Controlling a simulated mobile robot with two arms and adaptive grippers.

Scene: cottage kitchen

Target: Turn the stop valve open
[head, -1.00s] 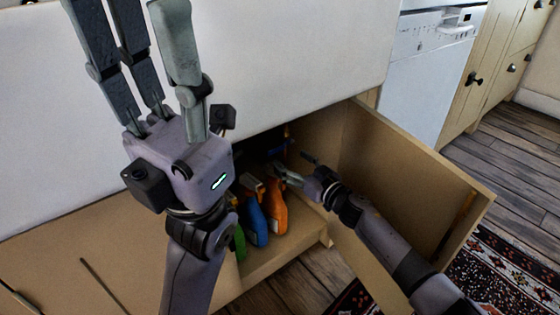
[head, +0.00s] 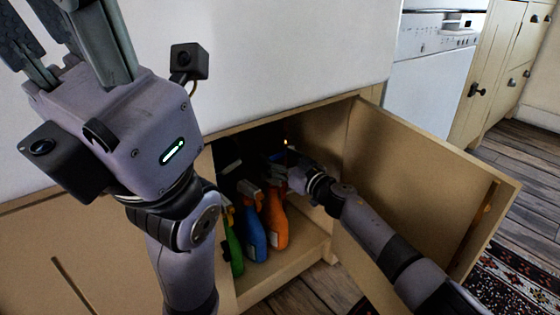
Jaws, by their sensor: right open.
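The cupboard under the counter is open, and a small blue part (head: 277,156), which looks like the stop valve's handle, shows in its dark back. The valve's body and the handle's exact angle are too dark and small to tell. My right gripper (head: 274,172) is open inside the cupboard, just below and in front of the blue part. I cannot tell whether they touch. My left gripper (head: 62,38) is large and close to the camera at upper left. Its fingers point up and stand apart, with their tips cut off by the frame.
Green (head: 235,248), blue (head: 254,236) and orange (head: 277,220) spray bottles stand on the cupboard floor, below my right gripper. The open cupboard door (head: 420,180) stands to the right of my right arm. A white dishwasher (head: 430,90) is behind it. A patterned rug (head: 500,275) lies at lower right.

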